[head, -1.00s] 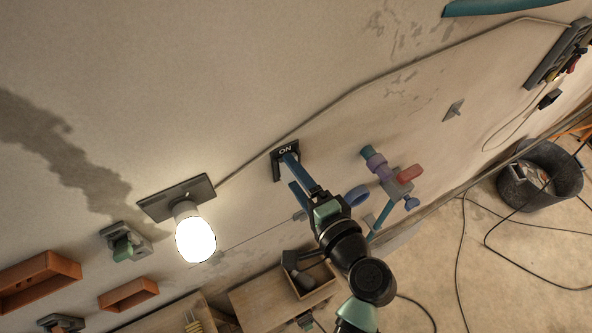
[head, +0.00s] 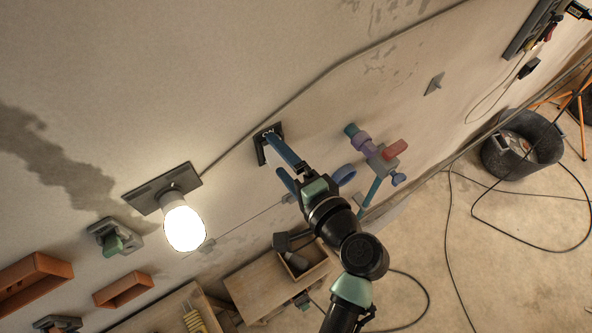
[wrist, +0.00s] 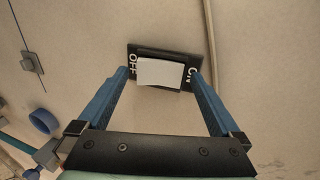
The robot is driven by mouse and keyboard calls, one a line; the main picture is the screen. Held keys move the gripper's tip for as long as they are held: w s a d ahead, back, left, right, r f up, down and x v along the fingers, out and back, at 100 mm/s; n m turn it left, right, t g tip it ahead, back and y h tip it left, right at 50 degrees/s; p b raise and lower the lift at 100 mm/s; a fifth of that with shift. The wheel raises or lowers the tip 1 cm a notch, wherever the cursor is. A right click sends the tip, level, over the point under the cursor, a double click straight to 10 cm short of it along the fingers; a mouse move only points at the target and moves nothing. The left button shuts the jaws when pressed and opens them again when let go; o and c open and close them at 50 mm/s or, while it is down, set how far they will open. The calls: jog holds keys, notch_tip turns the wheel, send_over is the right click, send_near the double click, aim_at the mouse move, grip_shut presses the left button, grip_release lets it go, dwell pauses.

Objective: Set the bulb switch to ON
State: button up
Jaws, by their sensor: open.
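The bulb switch is a black plate (wrist: 150,50) with a white rocker (wrist: 160,74) on the wall. Its OFF label is at the left and its ON label at the right in the wrist view. My gripper (wrist: 159,76) is open, its blue fingers on either side of the rocker, the right tip by the ON label. I cannot tell whether a tip touches. In the head view a finger of my gripper (head: 272,153) partly covers the ON label on the switch plate (head: 262,156). The bulb (head: 185,229) glows bright white on its wall mount (head: 150,193).
A purple, teal and red pipe fitting (head: 375,150) sits on the wall right of my gripper. A cable (head: 300,93) runs along the wall above. Orange trays (head: 125,289) are at lower left. A wooden shelf box (head: 268,290) is below. A dark bucket (head: 520,150) stands right.

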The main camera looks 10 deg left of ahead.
jog(key=b+v, duration=0.5)
jog(key=v, duration=0.7)
jog(key=shift+s+d, duration=0.25)
jog(key=w+d+r+n+t+h+b, duration=0.2)
jog(key=w+r+n+t+h+b, duration=0.4)
jog(key=w+r, duration=0.6)
jog(key=s+r+n+t+h+b, duration=0.1)
jog(key=s+r+t+h+b, duration=0.1)
jog(key=r, duration=0.9)
jog(key=s+a+r+n+t+h+b, duration=0.1)
jog(key=s+r+n+t+h+b, duration=0.1)
jog(key=s+r+t, duration=0.4)
notch_tip(320, 180, up, 5)
jog(key=t+b, duration=0.1)
jog(key=t, duration=0.1)
jog(key=shift+s+t+h+b, duration=0.25)
jog(key=shift+t+h+b, duration=0.05)
jog(key=shift+t+b, duration=0.1)
jog(key=shift+a+f, duration=0.1)
